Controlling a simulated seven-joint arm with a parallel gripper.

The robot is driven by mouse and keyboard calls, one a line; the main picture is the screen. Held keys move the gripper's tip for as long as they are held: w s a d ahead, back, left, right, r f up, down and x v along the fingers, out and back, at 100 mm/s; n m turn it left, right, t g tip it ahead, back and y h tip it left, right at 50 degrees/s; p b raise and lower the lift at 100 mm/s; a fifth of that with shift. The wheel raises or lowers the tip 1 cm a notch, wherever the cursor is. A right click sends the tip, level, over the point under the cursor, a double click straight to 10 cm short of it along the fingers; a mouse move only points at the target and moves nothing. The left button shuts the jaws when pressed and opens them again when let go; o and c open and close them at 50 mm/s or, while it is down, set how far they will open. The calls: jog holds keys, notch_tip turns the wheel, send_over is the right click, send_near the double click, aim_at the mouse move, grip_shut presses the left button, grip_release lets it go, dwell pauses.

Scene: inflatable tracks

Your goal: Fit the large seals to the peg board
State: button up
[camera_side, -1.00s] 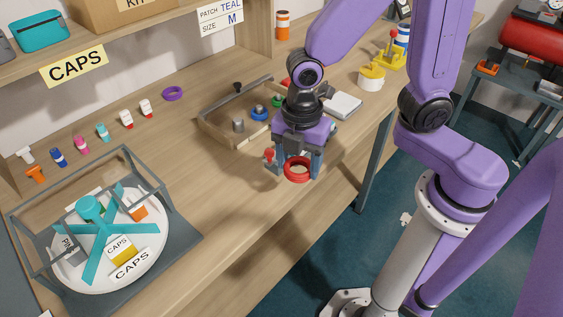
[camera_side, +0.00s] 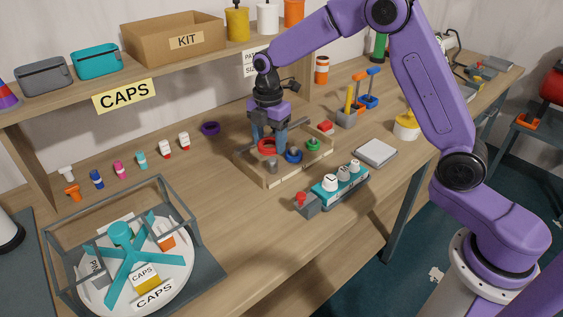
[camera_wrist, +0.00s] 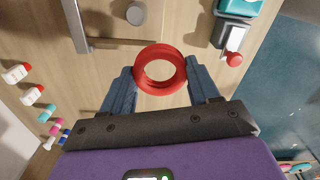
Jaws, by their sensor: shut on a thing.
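My gripper (camera_side: 268,141) is shut on a red seal (camera_side: 267,147), a thick ring. In the wrist view the seal (camera_wrist: 160,70) sits between the two blue fingers, its hole open and empty. The peg board (camera_side: 268,182) is a shallow wooden frame with pegs, and my gripper is over its back left part. A bare grey peg (camera_side: 271,166) stands just in front of the red seal; a peg top (camera_wrist: 137,14) shows beyond the seal in the wrist view. A blue seal (camera_side: 293,157) and a green seal (camera_side: 313,145) are at pegs on the board. A purple seal (camera_side: 210,129) lies left of it.
A teal device (camera_side: 340,184) with white knobs and a red button stands in front of the board. A grey pad (camera_side: 376,153) lies to its right. A wire-framed turntable (camera_side: 185,262) fills the front left. The table between is clear.

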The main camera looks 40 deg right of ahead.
send_over(272, 159)
jog(key=shift+s+f, duration=0.1)
jog(key=shift+f, duration=0.15)
jog(key=shift+f, duration=0.1)
jog(key=shift+f, duration=2.8)
jog(key=shift+f, duration=2.6)
jog(key=o, duration=1.1)
jog(key=shift+r, duration=0.1)
notch_tip(272, 159, up, 17)
jog(key=shift+r, duration=0.15)
